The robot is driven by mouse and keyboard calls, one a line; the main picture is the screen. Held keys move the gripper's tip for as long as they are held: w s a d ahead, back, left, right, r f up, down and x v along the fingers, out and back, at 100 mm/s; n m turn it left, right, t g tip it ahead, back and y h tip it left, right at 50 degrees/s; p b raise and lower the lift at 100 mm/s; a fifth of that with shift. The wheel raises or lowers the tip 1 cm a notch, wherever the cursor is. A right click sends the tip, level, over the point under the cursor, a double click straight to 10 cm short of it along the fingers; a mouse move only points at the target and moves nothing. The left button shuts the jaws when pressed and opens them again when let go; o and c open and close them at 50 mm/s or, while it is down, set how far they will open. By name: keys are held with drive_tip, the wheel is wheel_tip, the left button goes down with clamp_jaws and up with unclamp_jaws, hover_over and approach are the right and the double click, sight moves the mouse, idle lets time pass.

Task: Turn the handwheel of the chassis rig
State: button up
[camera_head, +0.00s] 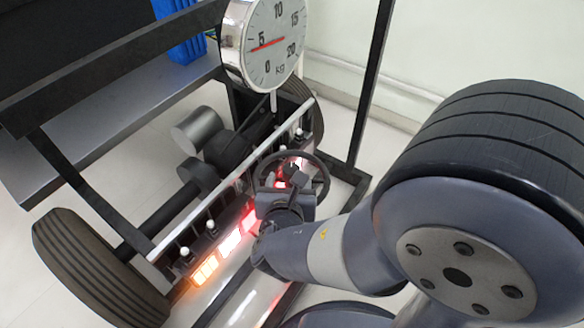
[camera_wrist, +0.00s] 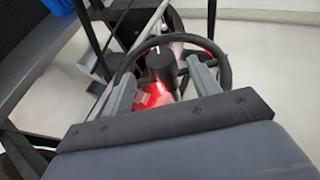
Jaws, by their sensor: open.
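The handwheel (camera_head: 322,172) is a dark ring on the chassis rig, partly hidden behind my gripper in the head view.
A dial gauge (camera_head: 272,42) with a red needle near 5 stands above the wheel. A panel with glowing lights (camera_head: 230,242) and small levers runs left of the wheel. Dark frame posts (camera_head: 372,80) and tyres (camera_head: 88,262) surround it. A blue crate (camera_head: 185,45) is behind.

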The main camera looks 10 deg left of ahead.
sight(291, 175)
drive_tip(key=shift+b+x, duration=0.55)
drive_tip(key=shift+x, duration=2.2)
drive_tip(key=shift+d+r, duration=0.1)
drive_tip(key=shift+c, duration=0.2)
clamp_jaws()
